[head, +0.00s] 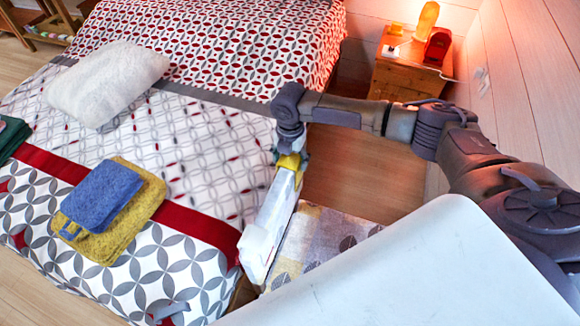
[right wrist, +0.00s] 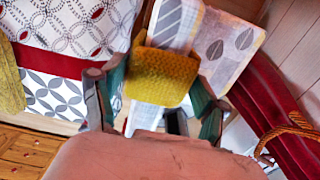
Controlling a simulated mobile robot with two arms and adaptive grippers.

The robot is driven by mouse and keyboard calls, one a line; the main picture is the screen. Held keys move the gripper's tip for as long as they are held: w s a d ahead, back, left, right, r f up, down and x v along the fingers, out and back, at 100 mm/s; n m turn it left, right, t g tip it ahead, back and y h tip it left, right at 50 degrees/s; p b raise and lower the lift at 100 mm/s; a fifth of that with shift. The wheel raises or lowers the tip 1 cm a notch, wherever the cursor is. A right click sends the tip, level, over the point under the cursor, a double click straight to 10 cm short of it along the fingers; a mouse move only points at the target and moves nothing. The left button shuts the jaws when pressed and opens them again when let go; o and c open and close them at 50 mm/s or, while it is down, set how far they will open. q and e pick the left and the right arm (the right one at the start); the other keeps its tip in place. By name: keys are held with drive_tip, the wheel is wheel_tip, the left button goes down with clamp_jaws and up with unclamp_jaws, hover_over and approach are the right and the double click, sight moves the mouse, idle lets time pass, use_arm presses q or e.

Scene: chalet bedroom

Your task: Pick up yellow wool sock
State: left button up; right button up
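The yellow knitted wool sock (right wrist: 163,77) shows in the right wrist view, lying across a long narrow white object (right wrist: 150,116). A small yellow patch of the sock (head: 288,162) shows in the head view, at the far end of that white object (head: 265,225). My right gripper (head: 290,146) is right above the sock. In the right wrist view my right gripper (right wrist: 157,94) has its fingers spread, one on each side of the sock. The fingers look open, though I cannot tell whether the right finger touches it.
The bed (head: 215,140) fills the left, with a white pillow (head: 108,82), a blue towel (head: 102,194) and a yellow towel (head: 130,218). A leaf-patterned cloth surface (head: 325,240) is right of the white object. A wooden nightstand (head: 405,82) stands against the wall.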

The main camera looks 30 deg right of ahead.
drive_tip(key=c, duration=0.6)
drive_tip(key=shift+r, duration=0.15)
wheel_tip(320, 180, up, 18)
drive_tip(key=b, duration=0.3)
drive_tip(key=shift+s+a+f+m, duration=0.45)
drive_tip(key=shift+s+a+m, duration=0.65)
drive_tip(key=shift+s+m, duration=2.35)
drive_tip(key=shift+s+a+f+m, duration=0.5)
drive_tip(key=shift+s+a+m, duration=0.8)
drive_tip(key=shift+m, duration=4.05)
drive_tip(key=shift+s+a+f+m, duration=0.45)
drive_tip(key=shift+s+a+m, duration=0.4)
drive_tip(key=shift+s+m, duration=2.75)
drive_tip(key=shift+w+m, duration=0.8)
